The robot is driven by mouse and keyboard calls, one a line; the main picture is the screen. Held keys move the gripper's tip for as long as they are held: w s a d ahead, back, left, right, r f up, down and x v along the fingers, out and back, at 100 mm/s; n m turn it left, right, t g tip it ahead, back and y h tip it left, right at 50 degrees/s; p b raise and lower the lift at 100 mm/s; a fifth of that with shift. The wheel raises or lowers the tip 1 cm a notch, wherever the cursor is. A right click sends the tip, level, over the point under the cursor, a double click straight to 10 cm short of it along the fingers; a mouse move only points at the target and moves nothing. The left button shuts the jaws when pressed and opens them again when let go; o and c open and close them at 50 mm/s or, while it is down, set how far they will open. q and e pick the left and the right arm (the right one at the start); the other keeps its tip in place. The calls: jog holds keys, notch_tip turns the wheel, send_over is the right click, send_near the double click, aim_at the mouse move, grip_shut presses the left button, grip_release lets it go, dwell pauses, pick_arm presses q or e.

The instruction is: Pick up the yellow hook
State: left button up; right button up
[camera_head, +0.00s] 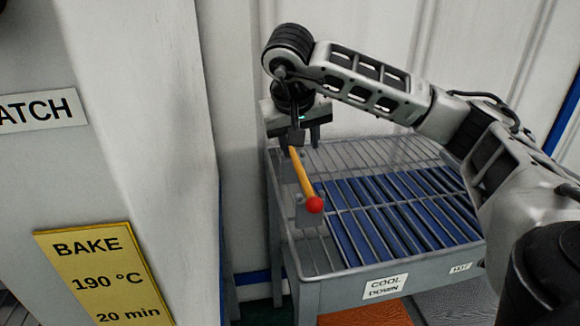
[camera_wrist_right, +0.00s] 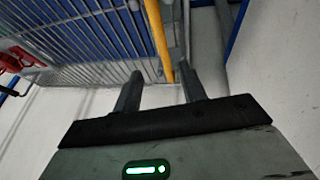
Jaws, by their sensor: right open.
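The yellow hook (camera_head: 302,174) shows as a thin yellow rod with a red ball at its near end, above the left side of a wire rack. No bend is visible. In the right wrist view the yellow rod (camera_wrist_right: 158,38) runs down from the top edge and ends between the fingertips. My right gripper (camera_head: 300,142) points down at the rod's far end, with its fingers apart on either side. It also shows in the wrist view (camera_wrist_right: 160,73), with a gap beside the rod; I cannot tell whether either finger touches it. My left gripper is not in view.
The wire rack (camera_head: 350,158) tops a grey cart labelled COOL DOWN (camera_head: 385,287), with blue slats below. A white wall stands close behind. A large pale cabinet with a yellow BAKE sign (camera_head: 98,277) fills the left. A red object (camera_wrist_right: 18,58) shows in the wrist view.

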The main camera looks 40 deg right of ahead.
aim_at(300, 170)
jog(key=x, duration=0.7)
jog(key=shift+s, duration=0.2)
jog(key=shift+w+a+p+x, duration=0.1)
jog(key=shift+w+p+x, duration=0.1)
jog(key=shift+x, duration=1.4)
jog(key=shift+w+a+p+x, duration=0.1)
jog(key=shift+p+x, duration=0.05)
jog(key=shift+x, duration=1.45)
jog(key=shift+r, duration=0.1)
grip_shut()
